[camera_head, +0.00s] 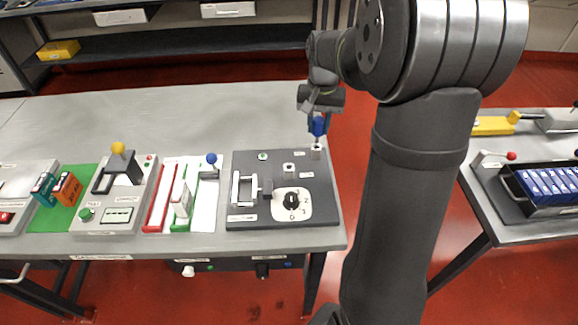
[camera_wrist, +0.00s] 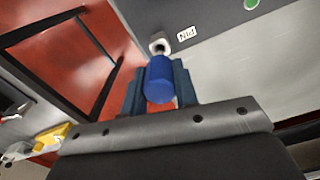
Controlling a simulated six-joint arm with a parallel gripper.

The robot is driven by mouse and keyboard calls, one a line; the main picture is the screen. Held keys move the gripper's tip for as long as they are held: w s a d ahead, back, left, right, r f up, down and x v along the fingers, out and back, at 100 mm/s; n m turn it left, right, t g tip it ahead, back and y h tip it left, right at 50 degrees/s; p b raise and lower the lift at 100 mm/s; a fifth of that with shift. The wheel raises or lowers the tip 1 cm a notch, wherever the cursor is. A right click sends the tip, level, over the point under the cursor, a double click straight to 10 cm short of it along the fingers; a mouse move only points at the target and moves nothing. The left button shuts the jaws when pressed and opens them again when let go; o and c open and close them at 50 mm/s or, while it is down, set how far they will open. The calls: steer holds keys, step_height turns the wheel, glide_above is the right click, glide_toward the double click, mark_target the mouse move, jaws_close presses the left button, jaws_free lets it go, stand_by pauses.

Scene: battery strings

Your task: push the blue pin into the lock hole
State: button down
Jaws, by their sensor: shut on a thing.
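The blue pin (camera_head: 318,126) is between the fingers of my gripper (camera_head: 317,118), which is shut on it. In the wrist view the blue pin (camera_wrist: 159,79) has a thick round head, with a finger on each side. A small pale holder with a dark hole (camera_wrist: 158,45) is just beyond it, beside a "PIN" label. In the head view this holder (camera_head: 316,153) is at the panel's back right corner, below the pin. I cannot tell whether the pin's tip is inside it. A second pale block (camera_head: 289,169), probably the lock hole, stands nearer the panel's middle.
The dark panel (camera_head: 255,215) also carries a white-framed handle (camera_head: 244,188), a rotary dial (camera_head: 291,203) and a green button (camera_head: 263,156). A blue-knobbed lever (camera_head: 211,160) stands to the left. The table behind the panel is clear.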

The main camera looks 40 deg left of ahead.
steer(key=shift+r, duration=0.15)
steer(key=shift+r, duration=2.4)
steer(key=s+n, duration=0.2)
steer(key=s, duration=0.8)
steer(key=shift+s+a+r, duration=0.35)
steer(key=shift+f, duration=0.1)
steer(key=shift+f, duration=2.8)
steer(key=shift+f, duration=2.3)
